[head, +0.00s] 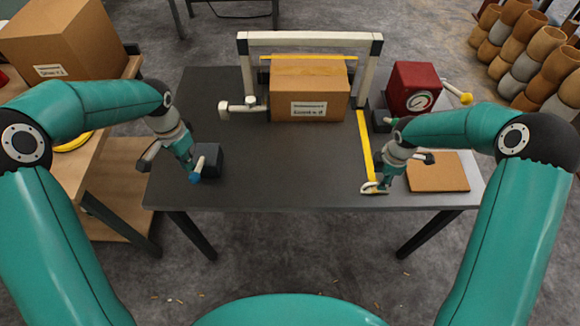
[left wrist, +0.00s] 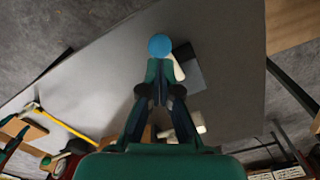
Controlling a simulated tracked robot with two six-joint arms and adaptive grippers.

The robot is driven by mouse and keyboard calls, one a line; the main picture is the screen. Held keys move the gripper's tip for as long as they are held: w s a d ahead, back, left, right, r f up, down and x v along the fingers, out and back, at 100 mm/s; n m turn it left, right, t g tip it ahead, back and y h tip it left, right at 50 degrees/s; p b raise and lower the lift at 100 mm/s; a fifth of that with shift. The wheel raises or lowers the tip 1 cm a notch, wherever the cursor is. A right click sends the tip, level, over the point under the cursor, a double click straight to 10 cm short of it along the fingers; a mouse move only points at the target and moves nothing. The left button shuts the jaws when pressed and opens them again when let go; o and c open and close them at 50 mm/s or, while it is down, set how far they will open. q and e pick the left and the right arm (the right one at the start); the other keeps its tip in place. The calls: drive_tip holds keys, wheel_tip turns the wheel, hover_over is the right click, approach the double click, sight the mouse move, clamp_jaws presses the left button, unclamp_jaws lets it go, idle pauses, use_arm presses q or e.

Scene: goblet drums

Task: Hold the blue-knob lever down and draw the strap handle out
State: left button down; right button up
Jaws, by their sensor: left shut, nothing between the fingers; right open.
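The lever's blue knob (head: 196,178) is at the front left of the dark table, on a pale arm (head: 199,164) beside a black block (head: 212,158). My left gripper (head: 190,170) is shut and empty, its tips at the knob. In the left wrist view the knob (left wrist: 159,46) shows just beyond the closed fingertips (left wrist: 157,68); I cannot tell if they touch. The yellow strap (head: 364,143) runs down the table to a pale strap handle (head: 371,189) near the front edge. My right gripper (head: 381,182) is open at this handle, partly covering it.
A cardboard box (head: 309,84) stands under a pale frame (head: 310,39), with yellow strap behind its top. A red box with a dial (head: 413,88) and a yellow-knobbed lever (head: 466,98) stand right. A brown board (head: 438,172) lies beside my right gripper. The table's middle is clear.

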use_arm(q)
wheel_tip(320, 180, up, 3)
drive_tip(key=p, duration=0.3)
use_arm(e)
drive_tip(key=r, duration=0.4)
drive_tip(key=shift+s+r, duration=0.2)
drive_tip(key=shift+r, duration=0.1)
use_arm(q)
drive_tip(key=shift+r+p, duration=0.55)
drive_tip(key=shift+p, duration=0.05)
use_arm(e)
wheel_tip(320, 180, up, 2)
drive_tip(key=shift+s+r, duration=0.15)
drive_tip(key=shift+r, duration=0.05)
